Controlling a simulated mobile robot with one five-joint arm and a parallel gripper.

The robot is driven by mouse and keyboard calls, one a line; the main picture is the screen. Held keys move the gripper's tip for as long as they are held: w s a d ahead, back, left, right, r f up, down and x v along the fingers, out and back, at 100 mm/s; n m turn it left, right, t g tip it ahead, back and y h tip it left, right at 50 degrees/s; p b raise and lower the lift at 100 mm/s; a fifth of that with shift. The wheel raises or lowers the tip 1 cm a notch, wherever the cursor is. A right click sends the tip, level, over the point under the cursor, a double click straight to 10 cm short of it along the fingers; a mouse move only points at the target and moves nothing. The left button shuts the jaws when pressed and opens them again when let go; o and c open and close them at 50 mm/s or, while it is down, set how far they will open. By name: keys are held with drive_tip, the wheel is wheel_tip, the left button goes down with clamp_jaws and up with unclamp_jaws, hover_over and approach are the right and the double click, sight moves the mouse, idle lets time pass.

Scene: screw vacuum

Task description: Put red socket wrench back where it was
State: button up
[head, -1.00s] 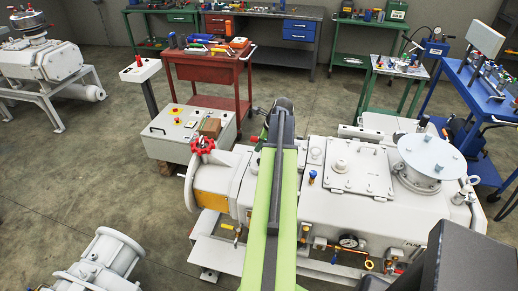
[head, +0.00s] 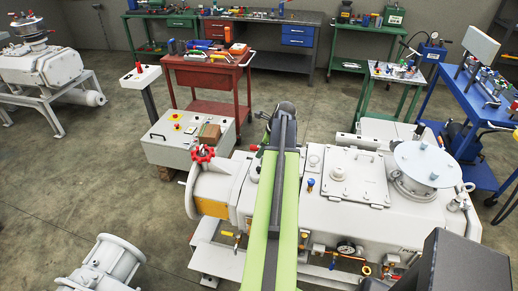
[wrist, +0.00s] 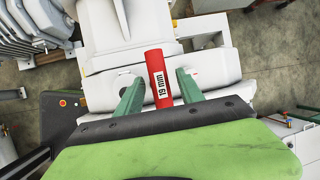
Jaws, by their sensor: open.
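The red socket wrench (wrist: 157,75), marked "19 mm", shows in the wrist view between the two green fingers of my gripper (wrist: 159,92). There is a gap on each side of its handle, so my gripper is open around or above it. The near end of the wrench is hidden behind my gripper's dark edge. Whether it rests on the white machine behind it, I cannot tell. In the head view my green arm reaches over the white vacuum pump (head: 350,215) and hides part of it; the fingers are not clear there.
A red tool cart (head: 215,77) with tools stands behind the pump, beside a white control box (head: 185,140). Blue (head: 470,110) and green (head: 390,75) tables stand right. Open floor lies at left.

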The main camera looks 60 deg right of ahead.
drive_tip(key=p+v, duration=0.6)
drive_tip(key=v, duration=0.2)
drive_tip(key=shift+s+r, duration=0.15)
drive_tip(key=shift+r, duration=0.15)
drive_tip(key=w+a+f+n+g, duration=0.1)
drive_tip(key=w+a+n, duration=0.45)
drive_tip(key=a, duration=0.35)
drive_tip(key=w+a+n+g+y, duration=0.1)
drive_tip(key=w+a+n, duration=0.5)
drive_tip(key=a, duration=0.4)
drive_tip(key=w+a+f+n+g, duration=0.1)
drive_tip(key=w+a+n, duration=0.3)
drive_tip(key=w+a, duration=0.4)
drive_tip(key=a+n+g, duration=0.1)
drive_tip(key=a+n, duration=1.5)
drive_tip(key=a, duration=1.6)
drive_tip(key=shift+n+g+h, duration=0.35)
drive_tip(key=shift+g+h, duration=0.05)
